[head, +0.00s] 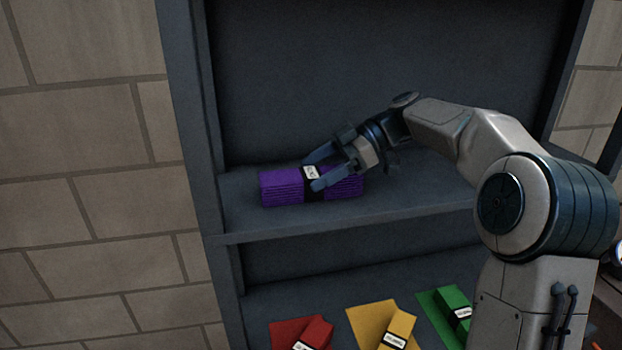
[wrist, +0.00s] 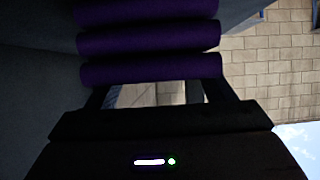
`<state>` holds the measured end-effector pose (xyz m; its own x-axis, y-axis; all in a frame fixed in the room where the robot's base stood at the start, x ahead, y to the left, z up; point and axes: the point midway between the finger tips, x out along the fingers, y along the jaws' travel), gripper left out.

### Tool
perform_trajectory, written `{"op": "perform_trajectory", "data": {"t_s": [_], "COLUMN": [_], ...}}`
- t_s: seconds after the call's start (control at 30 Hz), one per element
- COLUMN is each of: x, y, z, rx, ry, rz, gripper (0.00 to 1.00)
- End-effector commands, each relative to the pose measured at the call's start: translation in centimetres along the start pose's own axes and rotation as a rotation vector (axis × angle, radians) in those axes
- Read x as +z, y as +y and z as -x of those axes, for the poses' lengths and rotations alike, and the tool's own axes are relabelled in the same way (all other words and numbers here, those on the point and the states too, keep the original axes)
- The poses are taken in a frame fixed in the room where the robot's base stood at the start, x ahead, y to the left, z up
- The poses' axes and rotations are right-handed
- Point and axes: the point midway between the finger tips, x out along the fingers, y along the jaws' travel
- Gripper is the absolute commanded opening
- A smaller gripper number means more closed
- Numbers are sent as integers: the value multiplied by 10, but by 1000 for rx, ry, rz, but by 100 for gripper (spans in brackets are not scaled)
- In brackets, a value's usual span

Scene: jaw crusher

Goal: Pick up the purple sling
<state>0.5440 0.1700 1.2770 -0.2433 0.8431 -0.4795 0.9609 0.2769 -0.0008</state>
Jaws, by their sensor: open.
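The purple sling (head: 282,187) is a folded bundle with a dark band and a white label around its middle. It lies on the upper shelf, toward the left side. My gripper (head: 312,174) is at the sling's middle, with its open fingers around the band area. In the wrist view the sling's purple folds (wrist: 150,42) fill the upper middle, just beyond my gripper (wrist: 150,92). I cannot tell whether the fingers touch the sling.
The grey shelf (head: 415,200) has free room to the right of the sling. Its side wall (head: 195,120) stands close on the left. On the level below lie a red bundle (head: 315,332), a yellow bundle (head: 401,325) and a green bundle (head: 452,304). A block wall (head: 85,170) is at left.

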Motion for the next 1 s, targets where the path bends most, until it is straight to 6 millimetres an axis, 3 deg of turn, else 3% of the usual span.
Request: {"op": "perform_trajectory", "data": {"t_s": [0.13,0.4,0.63,1.0], "x": [-1,0,0,-4], "y": [0,0,0,0], "z": [-16,-19,-19,-17], "rx": [0,1,1,2], "ry": [0,0,0,1], "rz": [0,1,0,3], "gripper": [75,75,12,12]}}
